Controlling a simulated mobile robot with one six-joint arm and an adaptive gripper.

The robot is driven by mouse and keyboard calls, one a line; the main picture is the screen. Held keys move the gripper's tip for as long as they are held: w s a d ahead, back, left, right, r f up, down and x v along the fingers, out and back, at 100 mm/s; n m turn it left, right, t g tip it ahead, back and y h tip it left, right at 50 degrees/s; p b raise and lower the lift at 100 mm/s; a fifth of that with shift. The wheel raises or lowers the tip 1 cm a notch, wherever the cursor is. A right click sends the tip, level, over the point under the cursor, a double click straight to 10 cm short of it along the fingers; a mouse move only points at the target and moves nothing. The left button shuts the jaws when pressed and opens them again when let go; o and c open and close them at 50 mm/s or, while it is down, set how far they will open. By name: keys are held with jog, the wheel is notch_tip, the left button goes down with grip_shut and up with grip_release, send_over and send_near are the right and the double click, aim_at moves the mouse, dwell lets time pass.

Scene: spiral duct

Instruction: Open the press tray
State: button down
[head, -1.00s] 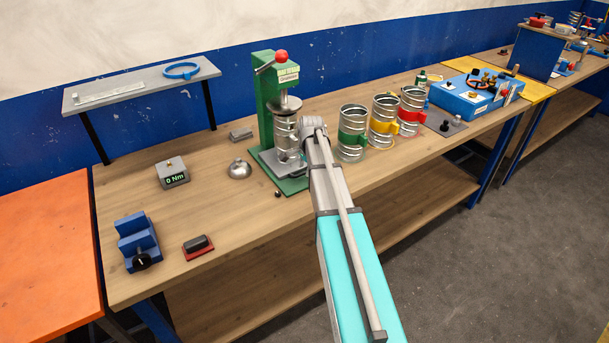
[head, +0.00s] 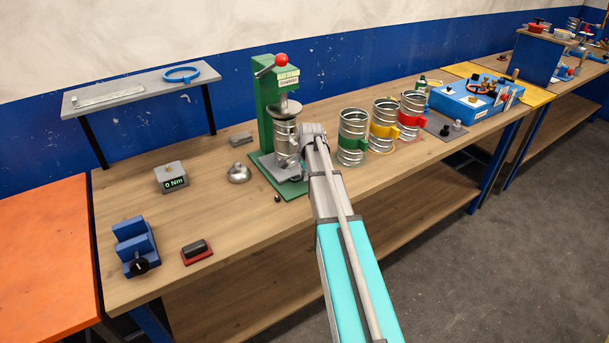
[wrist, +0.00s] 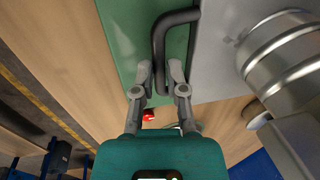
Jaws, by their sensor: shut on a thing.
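The green press (head: 265,115) with a red knob stands on the bench. Its grey tray (head: 292,174) lies low on the green base (head: 297,191), under a silver duct piece (head: 284,142). In the wrist view, the tray (wrist: 212,60) has a black bar handle (wrist: 158,45) along its edge, over the green base (wrist: 120,25). My gripper (wrist: 161,75) is shut on the handle, with one finger on each side of the bar. In the head view my arm hides the gripper and the handle.
Ducts with green (head: 352,143), yellow (head: 383,130) and red (head: 411,117) bands stand close right of the press. A silver dome (head: 238,173) and a 0 Nm meter (head: 171,178) are to its left.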

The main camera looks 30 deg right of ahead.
dwell(0.3)
jog(key=s+d, duration=0.1)
jog(key=s, duration=1.4)
jog(key=shift+s+d, duration=0.25)
jog(key=shift+d, duration=0.15)
jog(key=c, duration=0.7)
grip_release()
